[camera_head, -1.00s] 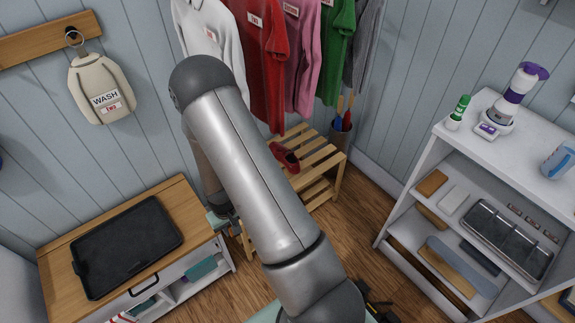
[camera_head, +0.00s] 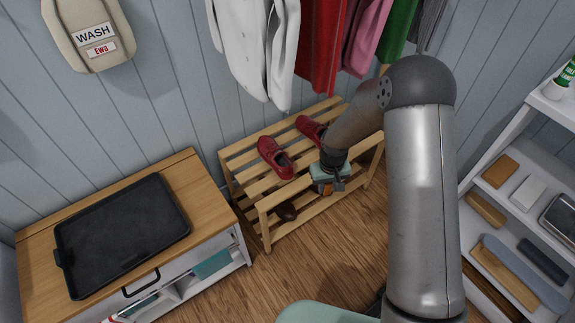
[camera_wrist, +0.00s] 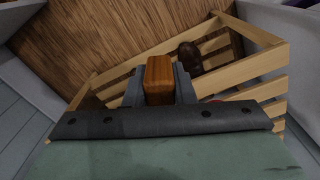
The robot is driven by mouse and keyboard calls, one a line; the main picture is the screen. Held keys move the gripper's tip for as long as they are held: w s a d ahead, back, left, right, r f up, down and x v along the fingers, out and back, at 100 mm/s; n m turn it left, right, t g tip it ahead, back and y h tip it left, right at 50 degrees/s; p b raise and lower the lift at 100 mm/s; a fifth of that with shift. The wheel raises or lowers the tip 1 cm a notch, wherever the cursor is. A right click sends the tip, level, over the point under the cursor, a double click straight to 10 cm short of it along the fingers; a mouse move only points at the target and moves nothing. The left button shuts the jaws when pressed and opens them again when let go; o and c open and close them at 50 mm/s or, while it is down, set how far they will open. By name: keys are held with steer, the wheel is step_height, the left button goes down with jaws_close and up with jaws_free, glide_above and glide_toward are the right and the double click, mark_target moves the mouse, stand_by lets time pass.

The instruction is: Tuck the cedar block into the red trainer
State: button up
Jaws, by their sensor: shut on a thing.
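The cedar block (camera_wrist: 159,80) is an orange-brown wooden piece held upright between the fingers of my gripper (camera_wrist: 160,92) in the wrist view. In the head view my gripper (camera_head: 329,187) is at the front right of the slatted wooden rack (camera_head: 265,201), with a bit of the block showing. Two red shoes sit on the rack's top: the left red trainer (camera_head: 275,158) and another red shoe (camera_head: 311,130), farther back and partly hidden by my arm. Both are apart from the block, behind and left of my gripper.
A brown shoe (camera_head: 287,211) is on the rack's lower level. White clothes (camera_head: 254,45) and red clothes hang close above the rack. A cabinet with a black tray (camera_head: 120,236) stands left, a white shelf unit (camera_head: 500,160) right. The floor in front is clear.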

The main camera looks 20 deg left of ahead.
steer(key=w+a+f+n+b, duration=0.25)
steer(key=a+b, duration=0.25)
steer(key=a, duration=0.3)
step_height(320, 180, up, 6)
steer(key=n+b, duration=0.1)
steer(key=b, duration=0.4)
glide_above(284, 154)
steer(key=s, duration=0.3)
steer(key=shift+w+d, duration=0.15)
steer(key=shift+d, duration=0.15)
steer(key=shift+d+r+p, duration=0.1)
steer(key=shift+r+p, duration=0.05)
steer(key=shift+p, duration=0.2)
steer(key=shift+f+b, duration=0.55)
steer(key=shift+f, duration=1.4)
steer(key=o, duration=1)
